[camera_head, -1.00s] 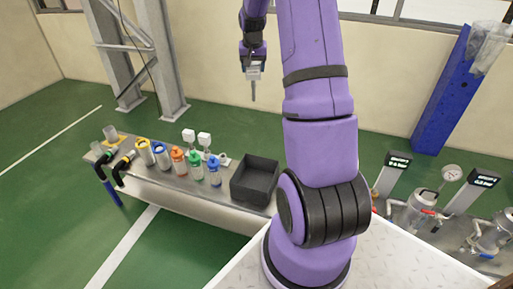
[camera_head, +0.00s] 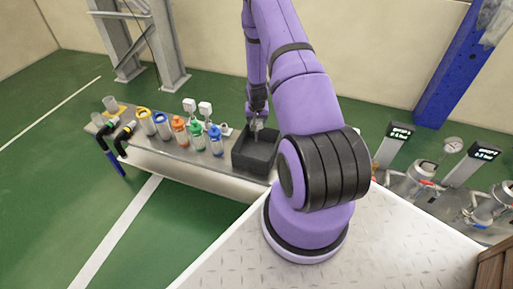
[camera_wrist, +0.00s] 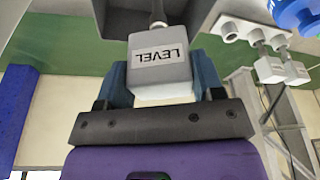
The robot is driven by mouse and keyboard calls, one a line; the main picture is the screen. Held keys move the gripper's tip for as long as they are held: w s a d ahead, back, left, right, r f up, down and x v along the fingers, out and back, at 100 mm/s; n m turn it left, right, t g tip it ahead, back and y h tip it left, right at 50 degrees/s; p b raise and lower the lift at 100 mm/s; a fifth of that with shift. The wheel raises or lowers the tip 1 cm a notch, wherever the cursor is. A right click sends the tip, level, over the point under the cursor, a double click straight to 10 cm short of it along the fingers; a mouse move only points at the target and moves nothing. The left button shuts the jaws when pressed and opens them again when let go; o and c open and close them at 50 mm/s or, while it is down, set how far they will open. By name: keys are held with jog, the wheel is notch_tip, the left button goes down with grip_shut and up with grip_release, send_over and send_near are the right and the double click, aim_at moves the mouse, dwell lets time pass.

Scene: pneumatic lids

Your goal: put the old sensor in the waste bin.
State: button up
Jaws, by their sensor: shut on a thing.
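The old sensor (camera_wrist: 160,62) is a light grey block marked LEVEL with a thin probe. My gripper (camera_wrist: 162,82) is shut on its block in the wrist view. In the head view my gripper (camera_head: 257,122) is pointing down over the waste bin (camera_head: 254,160), a dark open box at the right end of the low bench. The sensor's probe hangs down at the bin's opening. The bin's inside is mostly hidden. The dark bin wall (camera_wrist: 120,22) also shows at the top of the wrist view.
Several coloured-cap bottles (camera_head: 196,134) stand on the bench (camera_head: 190,170) left of the bin. Two white-headed parts (camera_head: 205,109) stand behind them. Gauges and metal vessels (camera_head: 418,180) are at the right. A blue post (camera_head: 450,75) rises behind.

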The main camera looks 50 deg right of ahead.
aim_at(256, 133)
notch_tip(256, 133, down, 9)
jog(key=shift+r, duration=0.1)
dwell(0.4)
jog(key=o, duration=0.9)
jog(key=shift+f, duration=0.2)
jog(key=shift+o, duration=0.2)
jog(key=shift+r, duration=0.1)
